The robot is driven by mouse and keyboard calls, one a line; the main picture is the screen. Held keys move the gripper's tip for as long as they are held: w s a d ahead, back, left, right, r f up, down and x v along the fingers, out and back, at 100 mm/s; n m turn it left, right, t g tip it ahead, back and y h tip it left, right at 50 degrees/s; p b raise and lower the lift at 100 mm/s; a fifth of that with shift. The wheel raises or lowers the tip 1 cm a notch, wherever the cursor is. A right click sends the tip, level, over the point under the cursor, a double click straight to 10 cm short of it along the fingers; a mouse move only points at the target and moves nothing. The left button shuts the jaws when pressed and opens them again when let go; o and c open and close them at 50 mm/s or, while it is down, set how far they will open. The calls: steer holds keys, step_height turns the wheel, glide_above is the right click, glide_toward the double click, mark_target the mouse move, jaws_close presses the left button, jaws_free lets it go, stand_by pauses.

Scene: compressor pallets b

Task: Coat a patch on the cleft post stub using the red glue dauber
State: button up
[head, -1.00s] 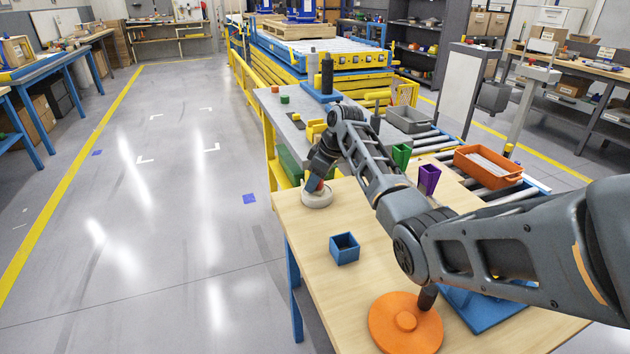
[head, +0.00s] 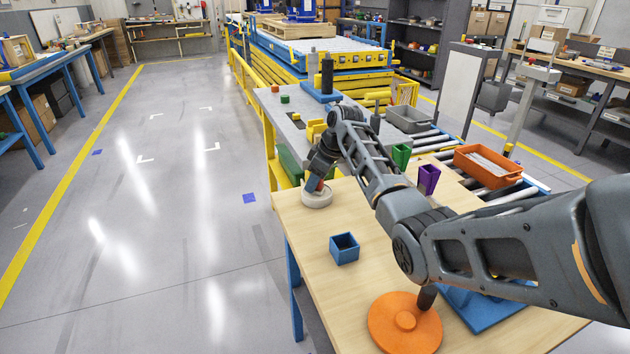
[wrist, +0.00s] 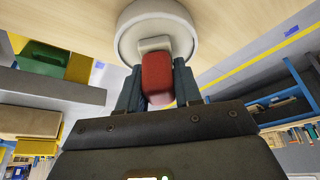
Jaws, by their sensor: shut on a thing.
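The red glue dauber (wrist: 157,75) is between the fingers of my gripper (wrist: 157,92), which is shut on it. The dauber's pale head (wrist: 155,44) is over a round white dish (wrist: 126,42); whether it touches the inside I cannot tell. In the head view the white dish (head: 316,199) stands at the left edge of the wooden table, with my gripper (head: 318,184) just above it. I cannot tell for certain which thing is the cleft post stub. A dark post (head: 327,76) stands upright on a blue base at the back, and a dark stub (head: 427,297) shows low beside my arm.
On the wooden table (head: 300,222) are a blue open box (head: 344,249), an orange disc with a knob (head: 405,323), a purple cup (head: 428,179) and a blue plate (head: 482,312) partly under my arm. An orange bin (head: 488,166) lies on rollers to the right.

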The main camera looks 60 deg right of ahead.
stand_by(0.3)
steer(key=shift+r+p, duration=3.1)
steer(key=shift+r, duration=0.4)
steer(key=shift+f, duration=0.1)
